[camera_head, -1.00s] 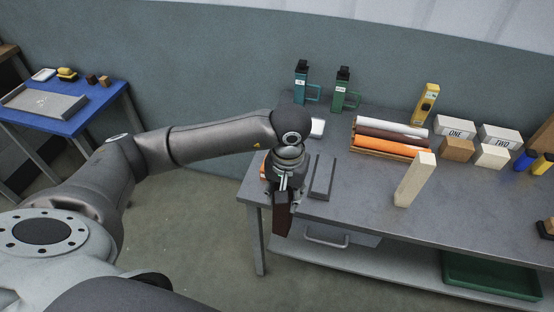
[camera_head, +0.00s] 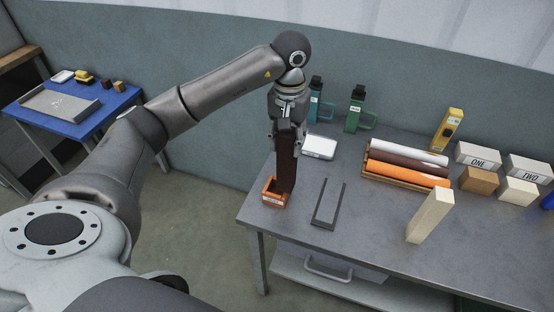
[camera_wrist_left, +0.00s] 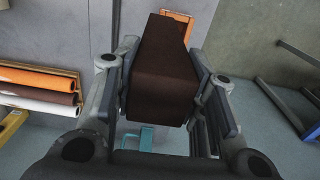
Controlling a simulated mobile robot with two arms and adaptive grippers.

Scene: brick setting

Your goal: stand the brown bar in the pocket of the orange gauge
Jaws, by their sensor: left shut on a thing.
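The brown bar (camera_head: 286,160) hangs upright from my left gripper (camera_head: 287,128), which is shut on its upper part. The orange gauge (camera_head: 274,196) is a small open box near the table's left corner. The bar's lower end overlaps the gauge's back right part in the head view; whether it is inside the pocket or above it I cannot tell. In the left wrist view the bar (camera_wrist_left: 165,70) fills the space between the fingers, and part of the gauge (camera_wrist_left: 180,18) shows beyond its far end. My right gripper is not in view.
A dark U-shaped frame (camera_head: 328,204) lies right of the gauge. A pale wooden block (camera_head: 430,215) stands farther right. A rack of rolls (camera_head: 405,165), a white box (camera_head: 320,147) and two bottles (camera_head: 357,108) are behind. A blue table (camera_head: 75,110) stands at left.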

